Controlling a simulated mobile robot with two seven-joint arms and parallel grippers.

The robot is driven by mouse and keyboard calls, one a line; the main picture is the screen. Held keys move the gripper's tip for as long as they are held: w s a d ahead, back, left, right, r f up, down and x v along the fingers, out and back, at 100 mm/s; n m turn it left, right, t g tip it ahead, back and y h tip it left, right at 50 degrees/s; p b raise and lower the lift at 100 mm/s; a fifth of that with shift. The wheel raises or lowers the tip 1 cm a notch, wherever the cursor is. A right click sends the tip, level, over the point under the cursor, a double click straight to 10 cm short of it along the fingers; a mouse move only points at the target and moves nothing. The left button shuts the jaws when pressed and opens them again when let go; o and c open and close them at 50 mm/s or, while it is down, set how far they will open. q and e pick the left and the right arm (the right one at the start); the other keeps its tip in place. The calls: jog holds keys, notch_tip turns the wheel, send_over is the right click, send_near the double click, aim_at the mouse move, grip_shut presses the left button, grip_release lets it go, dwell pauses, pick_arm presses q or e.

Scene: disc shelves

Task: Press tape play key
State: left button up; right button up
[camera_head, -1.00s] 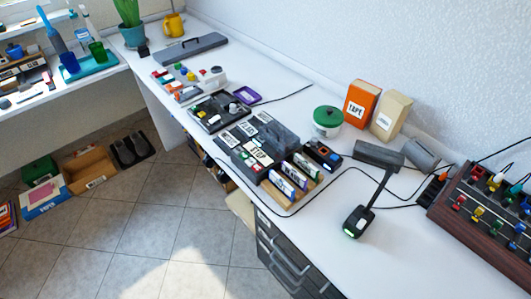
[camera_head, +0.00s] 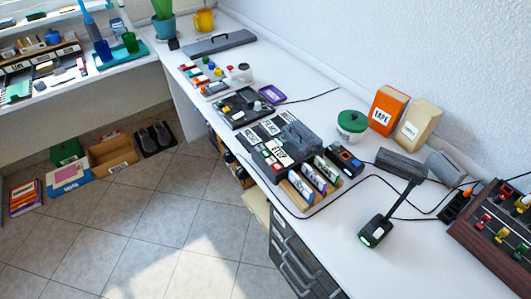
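A dark grey tape machine (camera_head: 312,140) lies on the white desk near its front edge, in the middle of the head view. Several small keys (camera_head: 266,158) in white, red and green sit at its front left corner. White labels lie across its top; one (camera_head: 281,153) seems to read STOP. The others are too small to read surely, so I cannot tell which key is play. Neither of my grippers shows in the head view, and nothing touches the machine.
Cassette-like cases (camera_head: 313,181) stand in front of the machine. A black lamp-like stand (camera_head: 375,232) and cable are to the right, with a switch panel (camera_head: 500,230) beyond. A green-lidded jar (camera_head: 351,125) and orange TAPE box (camera_head: 388,110) stand behind.

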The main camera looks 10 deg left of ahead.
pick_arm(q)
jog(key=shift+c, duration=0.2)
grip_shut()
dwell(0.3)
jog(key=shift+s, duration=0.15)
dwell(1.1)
